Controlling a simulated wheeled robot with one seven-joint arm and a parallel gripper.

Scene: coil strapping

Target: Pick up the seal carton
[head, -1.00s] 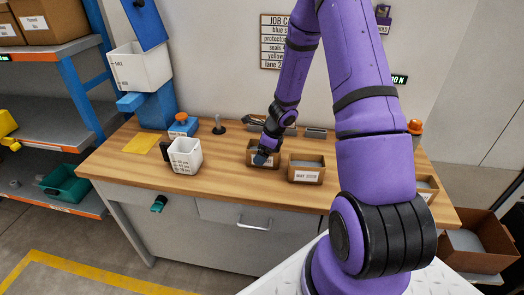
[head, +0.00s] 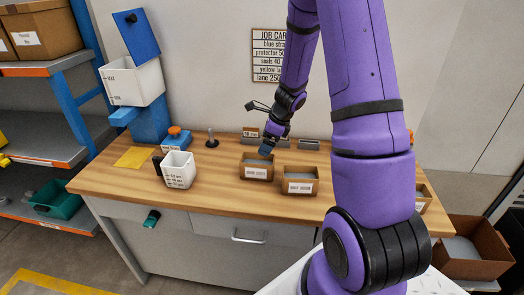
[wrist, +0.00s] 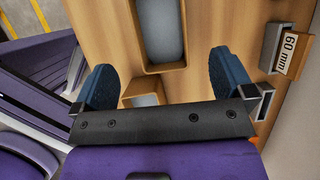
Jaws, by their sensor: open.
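Two small open brown cartons with white labels stand side by side on the wooden bench: a left carton (head: 256,172) and a right carton (head: 300,187). The labels are too small to read surely, so I cannot tell which is the seal carton. My gripper (head: 267,150) is open and empty, just above the back right of the left carton. In the wrist view my gripper (wrist: 165,82) shows two blue fingertips spread apart. An open carton with a grey inside (wrist: 183,64) lies ahead of them, and part of another (wrist: 128,102) shows between them, partly hidden by the gripper body.
Another carton (head: 423,198) sits at the right, partly behind my arm.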

